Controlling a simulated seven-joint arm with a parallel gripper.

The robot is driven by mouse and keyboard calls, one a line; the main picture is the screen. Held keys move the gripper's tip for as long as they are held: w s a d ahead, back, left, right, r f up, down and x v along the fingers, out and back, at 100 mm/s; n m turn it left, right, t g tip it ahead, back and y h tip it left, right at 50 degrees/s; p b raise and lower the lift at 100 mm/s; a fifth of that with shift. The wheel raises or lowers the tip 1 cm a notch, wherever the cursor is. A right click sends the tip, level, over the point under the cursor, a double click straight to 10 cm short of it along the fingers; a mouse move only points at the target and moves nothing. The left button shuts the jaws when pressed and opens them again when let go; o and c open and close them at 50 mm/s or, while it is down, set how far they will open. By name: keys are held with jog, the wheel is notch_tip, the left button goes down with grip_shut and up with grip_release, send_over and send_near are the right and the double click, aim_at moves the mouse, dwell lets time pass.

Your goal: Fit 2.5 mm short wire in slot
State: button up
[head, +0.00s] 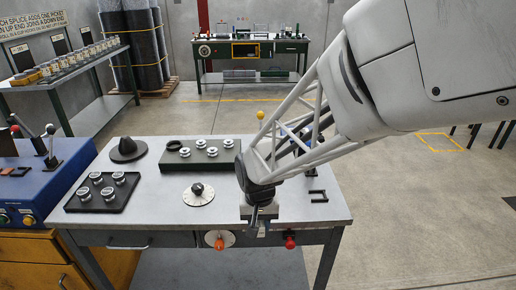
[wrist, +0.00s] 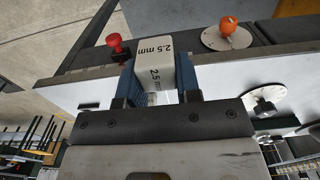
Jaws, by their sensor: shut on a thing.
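My gripper (wrist: 160,85) has blue fingers and is shut on a white block (wrist: 152,46) marked "2.5 mm" on two faces. In the head view my gripper (head: 261,222) hangs over the front edge of the grey table (head: 165,222), right of its middle. There the arm and fingers hide most of the block. No separate bare wire can be made out. I cannot tell which opening is the slot.
A white dial (head: 198,194) with a black knob lies left of my gripper. An orange handle (head: 219,243) and a red knob (head: 290,243) stick out at the table front. A black U-shaped bracket (head: 318,196) lies right.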

aim_at(315, 197)
jog(key=w+d+n, duration=0.2)
jog(key=w+n, duration=0.1)
jog(key=w+d+n, duration=0.3)
jog(key=w+d+r+n, duration=0.1)
jog(key=w+d+n, duration=0.2)
jog(key=shift+w+d, duration=0.25)
jog(key=shift+w, duration=0.15)
jog(key=w+d+n, duration=0.2)
jog(key=d, duration=0.1)
jog(key=w+d+n, duration=0.2)
jog(key=d+n, duration=0.1)
jog(key=w+d+n, duration=0.3)
jog(key=d, duration=0.1)
jog(key=shift+r, duration=0.2)
jog(key=shift+w+d+n, duration=0.35)
jog(key=shift+d+n, duration=0.15)
jog(key=shift+d, duration=0.2)
jog(key=shift+f, duration=0.2)
jog(key=shift+f, duration=2.9)
